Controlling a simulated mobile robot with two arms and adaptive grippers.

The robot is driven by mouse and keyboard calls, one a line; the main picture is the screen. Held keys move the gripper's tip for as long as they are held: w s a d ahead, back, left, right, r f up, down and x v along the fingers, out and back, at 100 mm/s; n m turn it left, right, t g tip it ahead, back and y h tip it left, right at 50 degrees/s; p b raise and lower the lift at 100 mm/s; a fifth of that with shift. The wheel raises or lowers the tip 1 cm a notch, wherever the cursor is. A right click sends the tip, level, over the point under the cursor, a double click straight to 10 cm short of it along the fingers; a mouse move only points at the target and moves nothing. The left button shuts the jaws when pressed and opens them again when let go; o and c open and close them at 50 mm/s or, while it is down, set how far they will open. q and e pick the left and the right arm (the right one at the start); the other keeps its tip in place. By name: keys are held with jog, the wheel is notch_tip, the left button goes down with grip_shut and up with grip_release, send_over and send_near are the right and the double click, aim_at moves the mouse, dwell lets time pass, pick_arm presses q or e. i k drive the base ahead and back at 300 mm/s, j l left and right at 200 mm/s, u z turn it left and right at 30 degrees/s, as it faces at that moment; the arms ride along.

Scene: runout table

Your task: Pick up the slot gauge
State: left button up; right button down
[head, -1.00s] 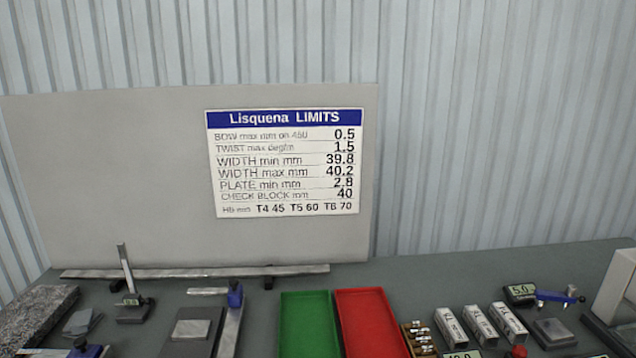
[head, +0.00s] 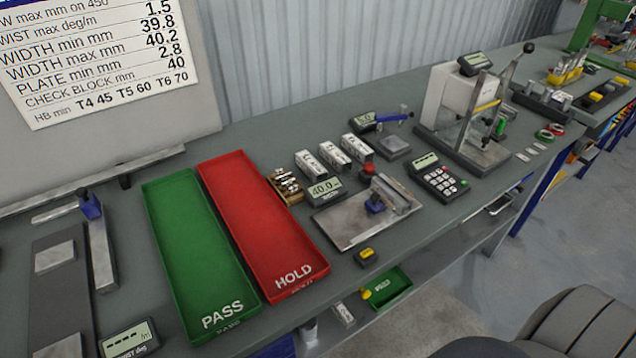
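I cannot tell for certain which thing is the slot gauge. One candidate is the metal plate (head: 345,226) with a blue-knobbed fixture (head: 377,203) and a raised bar, beside a display (head: 325,191) reading 40.0. Another is the long steel bar with a blue slider (head: 91,208) left of the green tray. Small flat pale pieces (head: 532,150) lie near the bench's right part. Neither of my grippers shows in the head view.
A green PASS tray (head: 160,245) and a red HOLD tray (head: 225,170) lie side by side. White labelled boxes (head: 333,156), a keypad (head: 440,179) and a tall tester (head: 450,100) stand to the right. A dark rounded shape (head: 580,325) fills the bottom right.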

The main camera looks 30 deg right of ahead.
aim_at(498, 132)
jog(key=k+z, duration=0.1)
jog(key=z, duration=0.35)
jog(key=j+z, duration=0.1)
jog(key=z, duration=0.35)
jog(key=k+z, duration=0.15)
jog(key=z, duration=0.3)
